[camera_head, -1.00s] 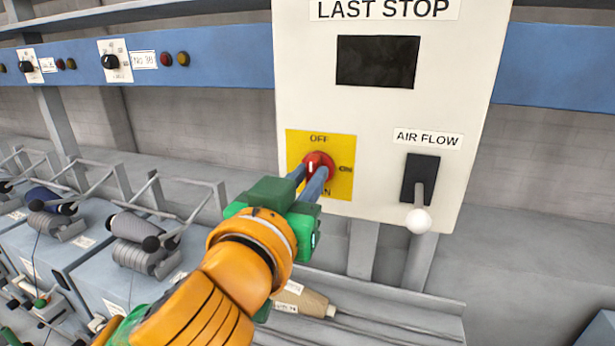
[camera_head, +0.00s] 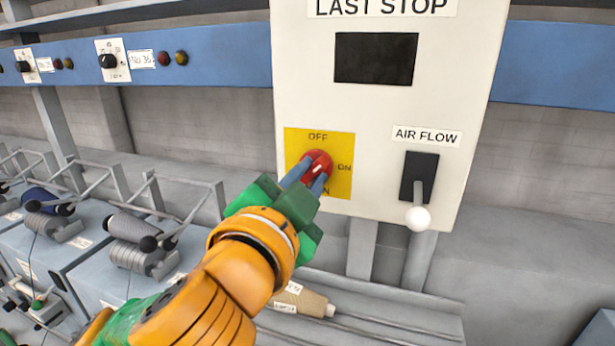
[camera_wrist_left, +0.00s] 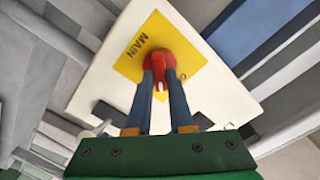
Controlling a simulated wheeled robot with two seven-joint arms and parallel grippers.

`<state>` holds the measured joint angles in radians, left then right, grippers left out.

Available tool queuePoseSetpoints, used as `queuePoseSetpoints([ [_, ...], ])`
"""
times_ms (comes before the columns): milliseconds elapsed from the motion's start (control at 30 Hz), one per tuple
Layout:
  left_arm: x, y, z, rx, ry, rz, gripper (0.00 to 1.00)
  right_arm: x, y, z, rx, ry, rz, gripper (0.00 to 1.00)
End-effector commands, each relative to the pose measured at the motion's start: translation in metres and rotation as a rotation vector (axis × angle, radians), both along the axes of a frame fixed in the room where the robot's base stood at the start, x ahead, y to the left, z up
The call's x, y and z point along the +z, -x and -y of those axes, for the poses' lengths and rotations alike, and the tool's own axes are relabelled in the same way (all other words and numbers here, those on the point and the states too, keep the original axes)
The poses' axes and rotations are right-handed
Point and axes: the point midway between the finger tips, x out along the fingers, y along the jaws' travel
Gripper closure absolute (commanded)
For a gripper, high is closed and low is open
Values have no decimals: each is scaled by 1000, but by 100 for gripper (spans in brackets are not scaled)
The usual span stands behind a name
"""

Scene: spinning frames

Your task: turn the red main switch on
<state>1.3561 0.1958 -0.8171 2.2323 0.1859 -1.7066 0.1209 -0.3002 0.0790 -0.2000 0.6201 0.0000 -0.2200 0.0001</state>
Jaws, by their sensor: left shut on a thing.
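The red main switch (camera_head: 318,162) is a round knob on a yellow plate (camera_head: 341,185) marked OFF at the top and ON at the right. My left gripper (camera_head: 309,177) reaches it from the lower left, its two blue-grey fingers on either side of the knob, shut on it. The left wrist view also shows the red knob (camera_wrist_left: 159,62) between the fingertips. The knob's handle looks tilted, its upper end leaning right of OFF; its exact setting is partly hidden by the fingers. My right gripper is not in view.
The white panel (camera_head: 300,60) also carries a dark display (camera_head: 375,58) and an AIR FLOW lever (camera_head: 418,200) with a white ball, right of the switch. Machines with spools (camera_head: 140,245) stand at the left.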

Motion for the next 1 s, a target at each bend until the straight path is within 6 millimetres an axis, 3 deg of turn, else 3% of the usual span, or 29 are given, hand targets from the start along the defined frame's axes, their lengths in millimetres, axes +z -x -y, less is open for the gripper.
queuePoseSetpoints([
  [600, -3, 0, 1, -1, -532, 174, 100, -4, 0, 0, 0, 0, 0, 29],
  [1000, -4, 1, 2, -3, -737, 239, 100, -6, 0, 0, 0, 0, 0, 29],
])
